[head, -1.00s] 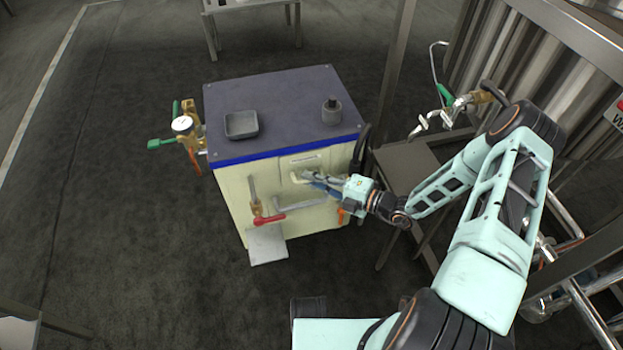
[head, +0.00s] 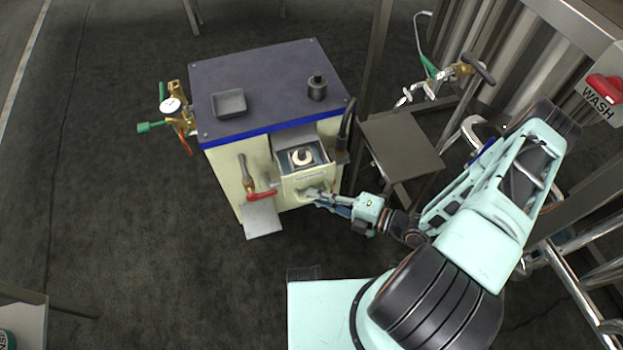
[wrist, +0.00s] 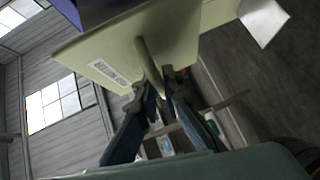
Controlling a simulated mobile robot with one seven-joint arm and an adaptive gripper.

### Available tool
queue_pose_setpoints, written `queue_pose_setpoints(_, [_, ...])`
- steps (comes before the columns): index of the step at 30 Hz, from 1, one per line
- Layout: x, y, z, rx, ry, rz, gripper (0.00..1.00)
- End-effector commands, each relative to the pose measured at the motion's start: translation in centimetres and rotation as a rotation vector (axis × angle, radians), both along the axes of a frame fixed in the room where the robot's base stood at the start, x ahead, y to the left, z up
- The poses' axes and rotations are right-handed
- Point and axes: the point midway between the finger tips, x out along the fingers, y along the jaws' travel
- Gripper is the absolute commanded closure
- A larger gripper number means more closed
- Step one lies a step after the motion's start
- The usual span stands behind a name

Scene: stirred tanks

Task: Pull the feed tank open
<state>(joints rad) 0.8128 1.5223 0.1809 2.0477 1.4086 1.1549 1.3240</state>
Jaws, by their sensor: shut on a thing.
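The feed tank (head: 308,183) is a cream drawer in the front of a cream cabinet with a dark top. It is pulled out, and its open top shows a round white fitting (head: 301,156) inside. My gripper (head: 312,194) is at the drawer's front, low in the head view. The fingers partly hide the handle.
A red-handled valve (head: 262,195) and a grey plate (head: 262,220) are left of the drawer. A grey tray (head: 229,103) and a dark cylinder (head: 317,88) stand on top. A small table (head: 402,145) is close on the right. Floor in front is clear.

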Motion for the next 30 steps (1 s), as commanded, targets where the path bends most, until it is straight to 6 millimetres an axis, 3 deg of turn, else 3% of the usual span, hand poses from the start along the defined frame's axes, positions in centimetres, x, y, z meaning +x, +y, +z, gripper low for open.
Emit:
queue_pose_setpoints(8, [0.0, -0.1, 0.0, -0.001, 0.0, -0.003, 1.0])
queue_pose_setpoints(9, [0.0, -0.1, 0.0, -0.001, 0.0, -0.003, 0.9])
queue_pose_setpoints(14, [0.0, -0.1, 0.0, 0.0, -0.001, -0.002, 0.74])
queue_pose_setpoints(23, [-0.1, -0.2, 0.0, 0.0, -0.001, -0.002, 0.74])
queue_pose_setpoints(30, [-1.4, -2.7, 0.3, -0.003, 0.001, -0.005, 0.74])
